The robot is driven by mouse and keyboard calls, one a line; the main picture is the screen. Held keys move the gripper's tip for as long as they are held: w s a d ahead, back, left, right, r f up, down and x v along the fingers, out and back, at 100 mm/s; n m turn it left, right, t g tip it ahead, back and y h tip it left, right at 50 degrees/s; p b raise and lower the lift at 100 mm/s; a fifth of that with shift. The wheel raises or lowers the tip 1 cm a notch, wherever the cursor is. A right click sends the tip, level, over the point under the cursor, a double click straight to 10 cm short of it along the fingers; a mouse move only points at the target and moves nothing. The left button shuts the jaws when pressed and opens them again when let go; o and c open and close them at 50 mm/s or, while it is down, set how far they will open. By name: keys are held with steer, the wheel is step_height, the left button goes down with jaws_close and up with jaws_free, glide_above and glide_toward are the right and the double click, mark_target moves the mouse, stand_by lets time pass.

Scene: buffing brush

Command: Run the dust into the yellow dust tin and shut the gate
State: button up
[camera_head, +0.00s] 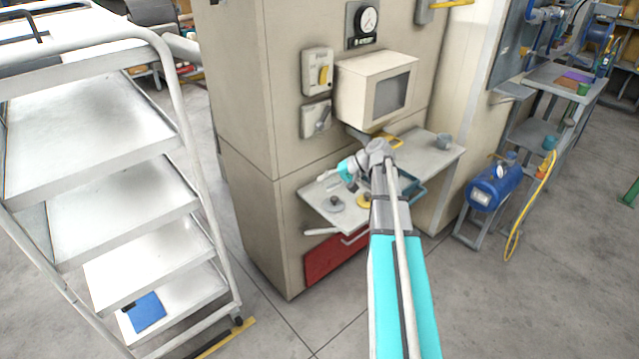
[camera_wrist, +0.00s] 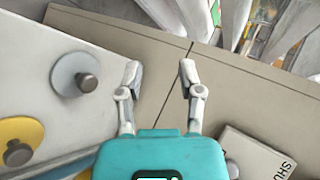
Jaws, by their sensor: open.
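My gripper (camera_wrist: 160,72) is open and empty in the wrist view, its fingers over the cabinet front beside the shelf edge. In the head view my gripper (camera_head: 346,170) is above the shelf's left part. A yellow disc with a dark knob (camera_head: 362,203) lies on the shelf; the wrist view also shows it (camera_wrist: 18,135), lower left. I cannot tell whether it belongs to the dust tin. A yellow piece (camera_head: 393,141) shows under the beige windowed housing (camera_head: 365,100), partly hidden by my arm. I cannot clearly make out the gate.
A grey disc with a knob (camera_head: 337,204) lies near the shelf's left end. A grey cup (camera_head: 444,141) stands at its right. Switch boxes (camera_head: 317,72) and a gauge (camera_head: 367,21) are on the cabinet. White steps (camera_head: 120,190) stand left; a blue compressor (camera_head: 495,187) stands right.

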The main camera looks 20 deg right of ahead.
steer(key=a, duration=0.1)
steer(key=s+a+p, duration=0.1)
steer(key=a, duration=0.1)
steer(key=shift+s+a+r+n+g+h, duration=0.1)
steer(key=shift+s+a+n+g+h, duration=0.05)
steer(key=shift+n+g+h, duration=0.2)
steer(key=s+a+f+n+g+h, duration=0.2)
steer(key=s+a+f+h, duration=0.1)
steer(key=s+a, duration=0.5)
steer(key=s+a+f+n+g+h, duration=0.2)
steer(key=s+a+f+h, duration=0.1)
steer(key=s+a+h, duration=0.2)
steer(key=shift+s+a+h, duration=0.35)
steer(key=shift+s+a, duration=1)
steer(key=shift+a, duration=0.1)
steer(key=shift+s+n, duration=0.15)
steer(key=shift+n, duration=0.1)
